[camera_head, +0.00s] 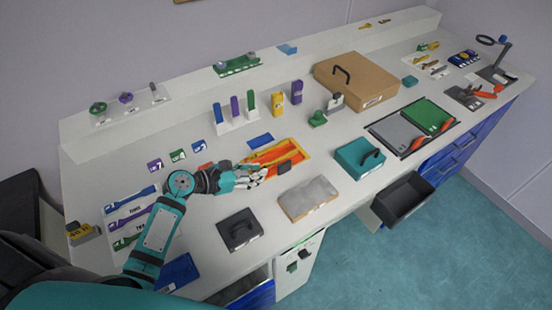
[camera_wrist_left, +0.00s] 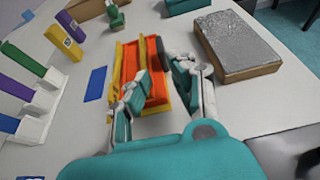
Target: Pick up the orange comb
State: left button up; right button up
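The orange comb appears to be the orange piece (camera_head: 277,155) lying in a yellow frame (camera_head: 302,148) near the middle of the bench. In the left wrist view the orange piece (camera_wrist_left: 150,88) shows between and beyond my fingers, with the yellow frame (camera_wrist_left: 118,55) along its side. My left gripper (camera_head: 262,172) is at the frame's near left end. In the left wrist view my left gripper (camera_wrist_left: 160,85) has its fingers spread apart, above the orange piece; contact cannot be told. The fingers hide part of the orange piece. My right gripper is in neither view.
A small dark block (camera_head: 284,168) sits at the frame's near edge. Upright coloured pieces (camera_head: 235,108) stand behind. A teal case (camera_head: 360,158) is at right.

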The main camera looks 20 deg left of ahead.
aim_at(281, 165)
pick_arm(q)
jog(key=x, duration=0.3)
jog(key=shift+w+d+f, duration=0.1)
jog(key=shift+w+d, duration=0.1)
jog(key=shift+w, duration=0.1)
jog(key=shift+w+d+p, duration=0.3)
jog(key=shift+d, duration=0.05)
jog(key=x, duration=0.4)
jog(key=shift+w+d+f+p, duration=0.15)
jog(key=shift+w+d+p, duration=0.05)
jog(key=shift+d+p, duration=0.1)
grip_shut()
